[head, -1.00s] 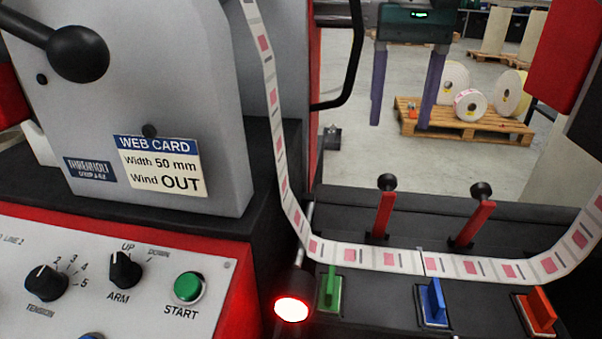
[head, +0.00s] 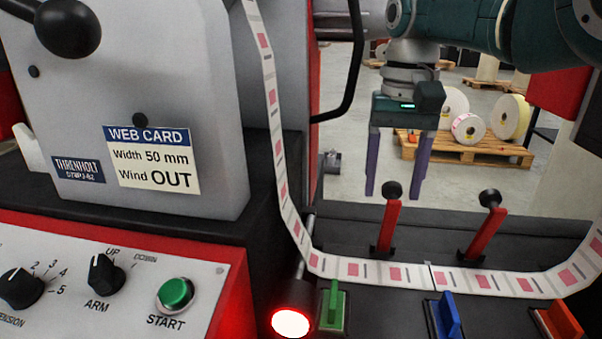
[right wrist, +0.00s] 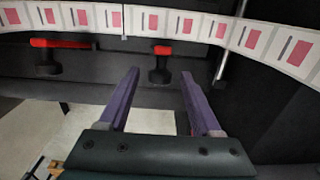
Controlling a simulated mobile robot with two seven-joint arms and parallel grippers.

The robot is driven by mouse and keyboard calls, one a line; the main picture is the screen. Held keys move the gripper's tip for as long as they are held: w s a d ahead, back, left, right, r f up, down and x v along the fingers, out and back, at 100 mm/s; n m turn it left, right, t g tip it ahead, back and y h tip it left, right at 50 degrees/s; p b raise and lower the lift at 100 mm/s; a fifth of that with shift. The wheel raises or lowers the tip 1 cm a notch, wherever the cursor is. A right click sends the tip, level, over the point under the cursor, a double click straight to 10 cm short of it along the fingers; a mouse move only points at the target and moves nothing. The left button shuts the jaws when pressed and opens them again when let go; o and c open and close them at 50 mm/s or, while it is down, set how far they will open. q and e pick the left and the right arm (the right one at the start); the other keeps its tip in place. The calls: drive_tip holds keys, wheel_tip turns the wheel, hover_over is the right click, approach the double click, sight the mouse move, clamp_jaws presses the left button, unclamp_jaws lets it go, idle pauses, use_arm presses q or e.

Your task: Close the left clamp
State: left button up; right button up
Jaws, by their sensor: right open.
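The left clamp (head: 389,226) is a red lever with a black knob, standing nearly upright behind the label strip (head: 390,274). In the right wrist view the left clamp (right wrist: 162,49) shows its knob toward me. My right gripper (head: 395,184) is open and empty. Its two purple fingers appear on either side of the clamp's knob in the head view. In the right wrist view the knob also lies between the fingertips (right wrist: 160,75); contact cannot be told. My left gripper is not in view.
A second red lever (head: 484,228) leans to the right of the left clamp. Green (head: 333,307), blue (head: 446,315) and orange (head: 561,322) switches line the front. A lit red lamp (head: 291,322) and the grey machine housing (head: 200,80) stand at left.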

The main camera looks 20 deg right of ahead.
clamp_jaws()
idle(0.4)
idle(0.9)
